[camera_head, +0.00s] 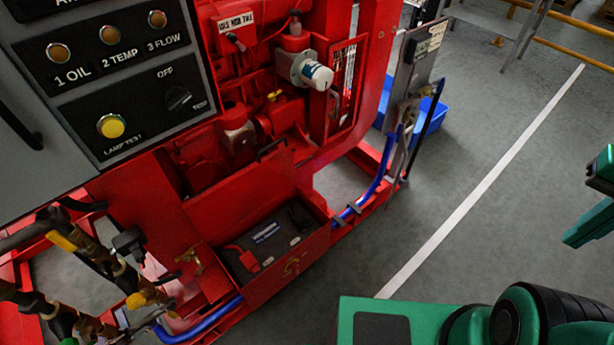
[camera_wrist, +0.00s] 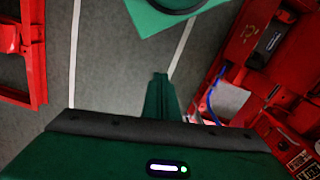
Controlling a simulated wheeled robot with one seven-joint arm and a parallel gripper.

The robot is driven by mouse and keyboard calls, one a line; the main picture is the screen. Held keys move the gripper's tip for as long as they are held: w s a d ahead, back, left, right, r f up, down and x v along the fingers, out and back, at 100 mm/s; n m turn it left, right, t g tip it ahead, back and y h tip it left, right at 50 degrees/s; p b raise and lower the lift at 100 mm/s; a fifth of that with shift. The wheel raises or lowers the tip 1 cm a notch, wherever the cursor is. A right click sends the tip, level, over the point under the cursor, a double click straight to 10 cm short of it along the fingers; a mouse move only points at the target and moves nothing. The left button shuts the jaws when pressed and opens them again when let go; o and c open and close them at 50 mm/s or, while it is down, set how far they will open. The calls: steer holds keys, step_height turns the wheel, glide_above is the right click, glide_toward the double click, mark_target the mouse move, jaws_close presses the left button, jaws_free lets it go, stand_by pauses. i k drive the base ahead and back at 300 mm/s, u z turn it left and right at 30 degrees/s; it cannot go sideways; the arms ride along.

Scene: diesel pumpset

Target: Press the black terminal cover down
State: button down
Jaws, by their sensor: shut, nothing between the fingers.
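A dark battery (camera_head: 268,232) with a pale label sits in an open red box (camera_head: 250,295) low on the red pumpset. A red terminal cover (camera_head: 243,258) shows at the battery's left end. The battery also shows at the upper right of the wrist view (camera_wrist: 270,38). My gripper (camera_head: 574,238) is at the right edge of the head view, far from the battery. Its green fingers (camera_wrist: 159,82) are together and empty, over grey floor.
A grey control panel (camera_head: 120,80) with lamps overhangs at upper left. Valves and pipes (camera_head: 90,260) stand left of the battery box. A white filter (camera_head: 316,75) and blue hose (camera_head: 380,175) are above and right. Grey floor with a white line (camera_head: 480,190) is clear.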

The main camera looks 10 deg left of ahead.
mark_target(301, 221)
steer(key=k, duration=1.05)
steer(key=u, duration=0.8)
steer(key=i, duration=1.45)
steer(key=z, duration=0.35)
